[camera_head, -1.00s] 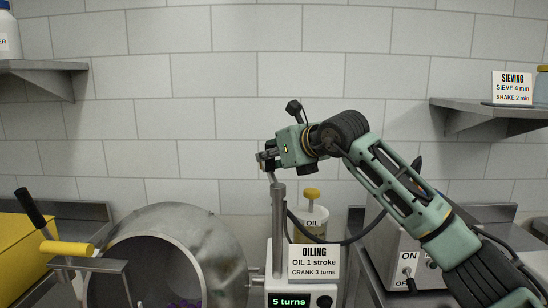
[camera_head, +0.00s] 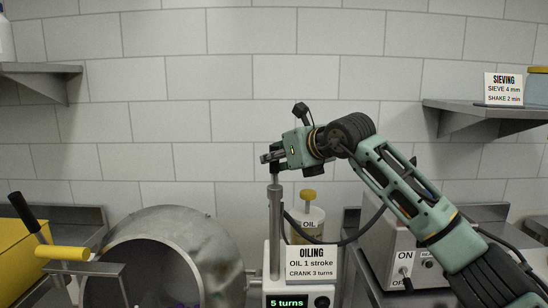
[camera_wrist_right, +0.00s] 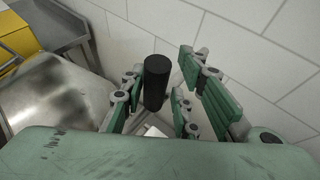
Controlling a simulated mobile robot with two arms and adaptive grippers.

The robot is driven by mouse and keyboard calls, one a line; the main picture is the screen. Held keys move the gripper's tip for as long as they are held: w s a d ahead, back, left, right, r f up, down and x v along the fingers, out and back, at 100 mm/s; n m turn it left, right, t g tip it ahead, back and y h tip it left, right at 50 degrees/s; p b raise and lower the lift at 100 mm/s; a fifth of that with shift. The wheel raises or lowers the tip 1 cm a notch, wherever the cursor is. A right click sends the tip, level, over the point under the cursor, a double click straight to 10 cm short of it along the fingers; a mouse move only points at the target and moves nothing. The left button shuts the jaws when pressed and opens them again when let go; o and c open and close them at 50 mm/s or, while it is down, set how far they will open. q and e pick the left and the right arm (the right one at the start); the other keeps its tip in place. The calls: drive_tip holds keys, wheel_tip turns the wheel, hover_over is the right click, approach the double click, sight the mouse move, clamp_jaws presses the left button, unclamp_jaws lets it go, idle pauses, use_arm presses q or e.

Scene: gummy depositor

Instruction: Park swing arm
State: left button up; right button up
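The swing arm appears to be the grey upright post (camera_head: 275,225) beside the oiling unit in the head view; its top end is partly hidden by my right gripper. My right gripper (camera_head: 272,158) is just above the post's top. In the right wrist view a black cylindrical handle (camera_wrist_right: 157,82) stands between the fingers of my right gripper (camera_wrist_right: 157,100). Gaps show on both sides of the handle, so the fingers look open around it. My left gripper is not in view.
A steel drum (camera_head: 172,222) lies open-mouthed left of the post. The oiling sign (camera_head: 312,263) and an oil bottle (camera_head: 306,222) stand right of the post. Wall shelves are at both sides (camera_head: 40,69) (camera_head: 490,108).

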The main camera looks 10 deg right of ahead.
drive_tip(key=shift+o, duration=0.5)
drive_tip(key=shift+d, duration=0.1)
drive_tip(key=shift+a, duration=0.2)
drive_tip(key=shift+s+r, duration=0.1)
drive_tip(key=shift+s, duration=0.05)
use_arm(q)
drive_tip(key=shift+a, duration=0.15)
use_arm(e)
drive_tip(key=v, duration=1.2)
drive_tip(key=shift+d, duration=0.15)
